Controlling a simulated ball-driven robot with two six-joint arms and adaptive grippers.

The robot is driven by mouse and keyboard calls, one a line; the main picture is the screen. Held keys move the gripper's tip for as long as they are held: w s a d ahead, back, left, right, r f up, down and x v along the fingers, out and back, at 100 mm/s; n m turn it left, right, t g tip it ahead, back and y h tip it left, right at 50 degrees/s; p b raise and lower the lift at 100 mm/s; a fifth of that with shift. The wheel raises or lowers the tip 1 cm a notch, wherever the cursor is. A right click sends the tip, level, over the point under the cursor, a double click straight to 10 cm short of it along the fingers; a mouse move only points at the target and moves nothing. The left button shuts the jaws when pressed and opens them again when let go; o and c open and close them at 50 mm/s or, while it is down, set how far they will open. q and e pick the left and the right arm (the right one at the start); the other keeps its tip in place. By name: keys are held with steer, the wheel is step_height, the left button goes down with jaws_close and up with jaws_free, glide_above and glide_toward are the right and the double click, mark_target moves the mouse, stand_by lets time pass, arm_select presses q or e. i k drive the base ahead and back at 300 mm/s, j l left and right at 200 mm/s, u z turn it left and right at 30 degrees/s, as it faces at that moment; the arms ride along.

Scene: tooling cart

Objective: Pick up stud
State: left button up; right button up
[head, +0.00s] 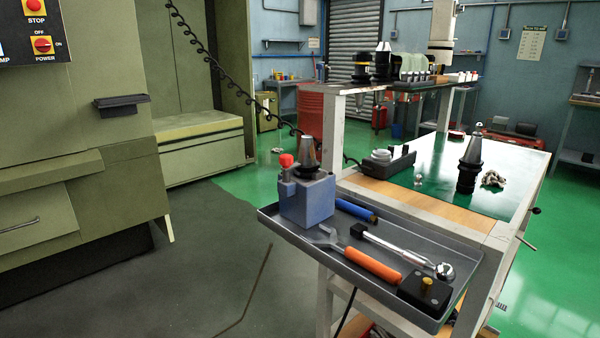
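A small shiny metal piece (419,179), which looks like a stud, stands on the green top of the tooling cart (440,200), left of a dark tool holder (469,170). The holder stands upright with its taper up. A small bright knob (479,127) shows at the taper's top; I cannot tell whether it is a separate stud. Another taper (308,153) points up from the blue-grey fixture block (308,203) on the tray. Neither of my grippers is in view.
The grey tray (290,235) on the cart's near side holds an orange-handled wrench (372,266), a chrome-headed tool (400,250), a blue handle (356,210) and a black box (425,293). A raised shelf carries more holders (382,63).

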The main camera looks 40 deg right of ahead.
mark_target(418, 182)
steer(key=z, duration=1.9)
